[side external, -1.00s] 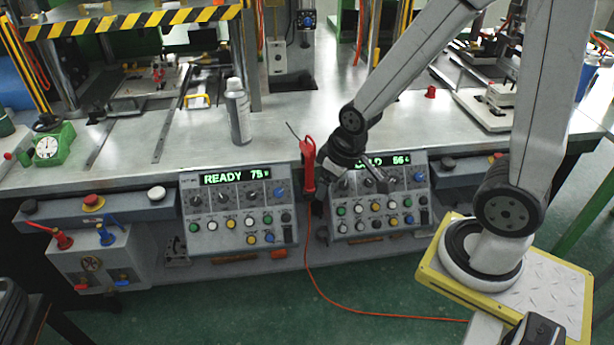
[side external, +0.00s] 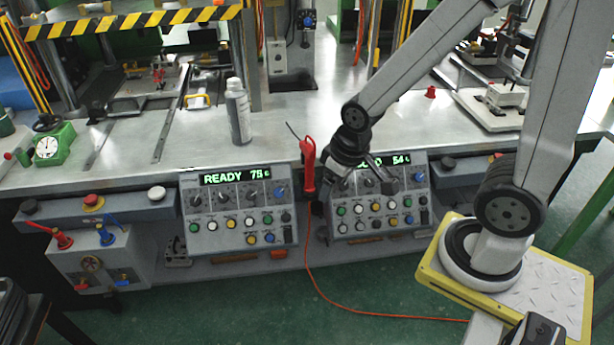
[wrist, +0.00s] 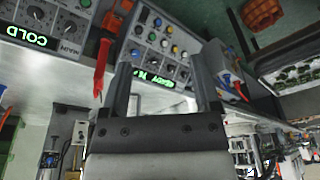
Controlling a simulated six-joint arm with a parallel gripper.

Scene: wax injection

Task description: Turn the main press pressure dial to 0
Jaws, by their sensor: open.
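The left control panel (side external: 239,214) reads READY 75 in green. It carries a row of dark dials (side external: 223,196), one blue dial and several coloured buttons. I cannot read which dial is the main press pressure dial. My gripper (side external: 352,190) is in front of the right control panel (side external: 380,218), hiding part of its display and dials. In the wrist view my gripper (wrist: 160,64) is open with nothing between its fingers. The READY panel (wrist: 160,45) lies beyond the fingers, upside down, with dials partly hidden behind them.
A red-handled tool (side external: 308,165) with an orange cable hangs between the panels, close to my gripper. A spray can (side external: 238,112) stands on the metal bench (side external: 290,140). A box with red and blue valves (side external: 93,263) is at the left. The floor in front is mostly clear.

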